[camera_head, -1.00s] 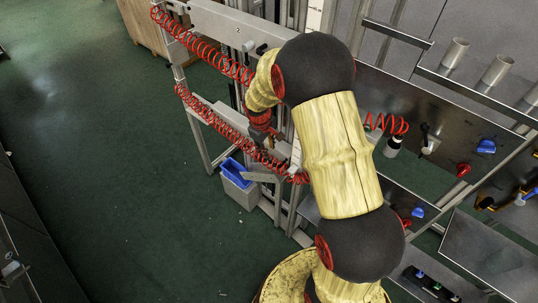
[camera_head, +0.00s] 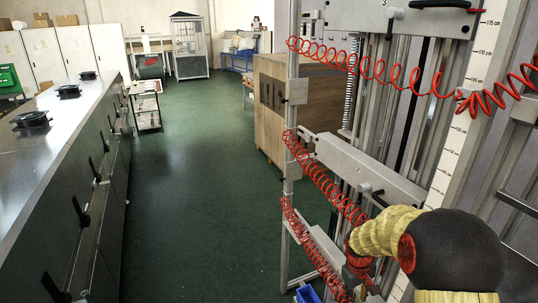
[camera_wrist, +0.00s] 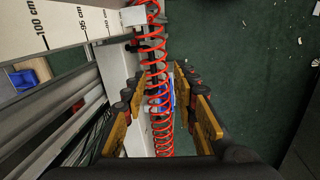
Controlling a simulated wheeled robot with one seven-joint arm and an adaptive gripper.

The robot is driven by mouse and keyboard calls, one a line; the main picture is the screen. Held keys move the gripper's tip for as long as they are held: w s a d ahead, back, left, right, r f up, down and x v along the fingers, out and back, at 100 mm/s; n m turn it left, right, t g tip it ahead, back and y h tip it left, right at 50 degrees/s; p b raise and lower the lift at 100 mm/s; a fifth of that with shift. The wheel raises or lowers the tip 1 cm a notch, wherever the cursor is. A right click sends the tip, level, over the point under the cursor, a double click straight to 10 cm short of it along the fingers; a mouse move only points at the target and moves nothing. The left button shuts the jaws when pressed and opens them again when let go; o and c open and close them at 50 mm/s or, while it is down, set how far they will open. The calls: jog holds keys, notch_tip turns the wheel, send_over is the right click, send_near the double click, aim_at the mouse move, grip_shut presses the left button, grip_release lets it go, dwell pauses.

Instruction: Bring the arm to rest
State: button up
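My gripper (camera_wrist: 158,80) shows in the wrist view with its two yellow-padded fingers spread apart. A red coiled hose (camera_wrist: 157,45) runs lengthwise through the view between the fingers; I cannot tell its depth or whether it touches them. In the head view, my yellow arm with its black joint (camera_head: 452,250) is at the lower right, bent beside the metal frame. I cannot make out the gripper's fingers there.
A metal frame (camera_head: 370,170) with red coiled hoses (camera_head: 330,185) and a measuring scale (camera_head: 455,140) stands close by the arm. A blue bin (camera_head: 307,294) is low beside it. A wooden crate (camera_head: 285,110) stands behind. The green floor (camera_head: 200,200) is clear, left of it a long bench (camera_head: 75,130).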

jog(key=s+a+r+m+t, duration=0.1)
jog(key=s+a+r, duration=0.3)
jog(key=s+r, duration=0.4)
jog(key=s+a+r+m+t+y, duration=0.1)
jog(key=s+a+r+t, duration=0.1)
jog(key=s+a+r, duration=0.3)
jog(key=s+a+r+m+t, duration=0.1)
jog(key=s+a+r, duration=0.3)
jog(key=s+r, duration=0.7)
notch_tip(320, 180, up, 3)
jog(key=shift+s+a+r+t+y+b, duration=0.15)
jog(key=shift+a+t+y+b, duration=0.25)
jog(key=shift+t, duration=0.4)
jog(key=shift+d, duration=0.1)
